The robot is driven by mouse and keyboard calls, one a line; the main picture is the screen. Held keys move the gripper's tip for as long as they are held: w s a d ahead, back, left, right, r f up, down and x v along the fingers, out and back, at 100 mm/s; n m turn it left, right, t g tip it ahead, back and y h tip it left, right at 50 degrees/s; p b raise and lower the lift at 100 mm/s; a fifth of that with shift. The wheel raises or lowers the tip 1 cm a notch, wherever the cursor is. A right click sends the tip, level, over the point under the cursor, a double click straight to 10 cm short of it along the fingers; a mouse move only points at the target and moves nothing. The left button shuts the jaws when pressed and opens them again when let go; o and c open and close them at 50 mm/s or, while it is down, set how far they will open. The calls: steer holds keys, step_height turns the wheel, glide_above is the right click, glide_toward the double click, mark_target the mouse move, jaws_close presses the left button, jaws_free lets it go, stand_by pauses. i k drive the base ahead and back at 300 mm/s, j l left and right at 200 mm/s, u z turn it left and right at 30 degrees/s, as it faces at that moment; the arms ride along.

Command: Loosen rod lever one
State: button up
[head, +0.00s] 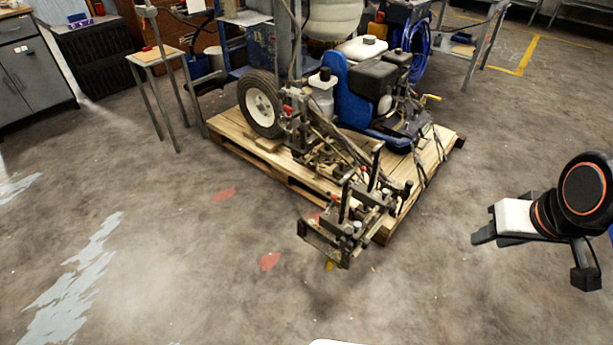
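The line striper (345,90) stands on a wooden pallet in the head view. Its front rod and bracket assembly (350,215) reaches out past the pallet's near edge, with two dark upright posts. Small levers and clamps crowd this assembly. I cannot tell which one is rod lever one, or whether it is tight or loose. My gripper (482,238) is at the right, above the floor and clear of the striper. Its fingers are dark and seen from a poor angle, so I cannot tell their opening. I see nothing held in it.
The pallet (240,140) has straps at its right side. A small stand (155,57) and a grey cabinet (35,65) are at the back left. A bench with a blue hose (418,35) is behind. The floor in front and at left is clear, with worn paint marks.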

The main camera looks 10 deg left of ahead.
mark_target(363, 169)
steer(key=u, duration=0.3)
steer(key=i+l+u, duration=0.3)
steer(key=i+l, duration=0.2)
steer(key=l, duration=0.15)
steer(key=i+l+u, duration=0.15)
steer(key=l, duration=0.25)
steer(key=i, duration=0.05)
